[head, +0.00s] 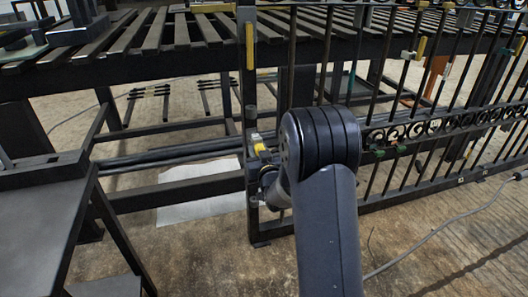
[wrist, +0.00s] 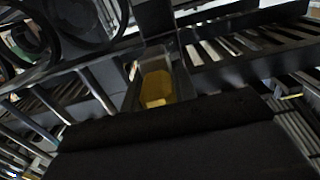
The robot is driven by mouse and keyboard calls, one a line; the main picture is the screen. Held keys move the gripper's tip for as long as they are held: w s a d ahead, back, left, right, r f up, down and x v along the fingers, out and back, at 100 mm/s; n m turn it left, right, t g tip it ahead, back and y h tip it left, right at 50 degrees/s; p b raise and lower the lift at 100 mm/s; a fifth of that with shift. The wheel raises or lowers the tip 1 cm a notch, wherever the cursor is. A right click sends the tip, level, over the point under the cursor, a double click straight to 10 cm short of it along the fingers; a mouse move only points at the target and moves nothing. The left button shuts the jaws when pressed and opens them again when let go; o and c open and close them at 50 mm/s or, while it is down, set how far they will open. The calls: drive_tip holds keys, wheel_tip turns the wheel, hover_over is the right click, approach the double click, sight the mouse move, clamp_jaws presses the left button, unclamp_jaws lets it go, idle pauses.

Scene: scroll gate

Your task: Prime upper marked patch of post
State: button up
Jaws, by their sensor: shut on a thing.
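The gate's dark post (head: 249,105) stands upright left of my arm in the head view. A yellow marked patch (head: 250,46) is on its upper part. In the wrist view a yellow patch (wrist: 155,88) shows on the post face, with a paler area at its lower end. A wide dark tool with a fuzzy far edge (wrist: 180,135) fills the bottom of the wrist view, just short of the patch in the picture; I cannot tell whether they touch. My gripper (head: 261,152) is beside the post, below the upper patch, partly hidden by my arm. Its fingertips are not clear.
The barred gate (head: 420,125) with scrollwork extends right from the post. A slatted steel table (head: 150,35) stands behind. A dark bench (head: 45,180) is at left. A pale sheet (head: 200,190) lies on the floor by the post. A cable (head: 425,240) crosses the floor at right.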

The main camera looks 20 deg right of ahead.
drive_tip(key=shift+a+r, duration=0.45)
drive_tip(key=shift+a, duration=0.25)
drive_tip(key=shift+a+r, duration=0.45)
drive_tip(key=shift+a, duration=0.3)
drive_tip(key=shift+a+r, duration=0.45)
drive_tip(key=shift+a, duration=0.25)
idle(1.4)
drive_tip(key=shift+s, duration=2.95)
drive_tip(key=s, duration=0.3)
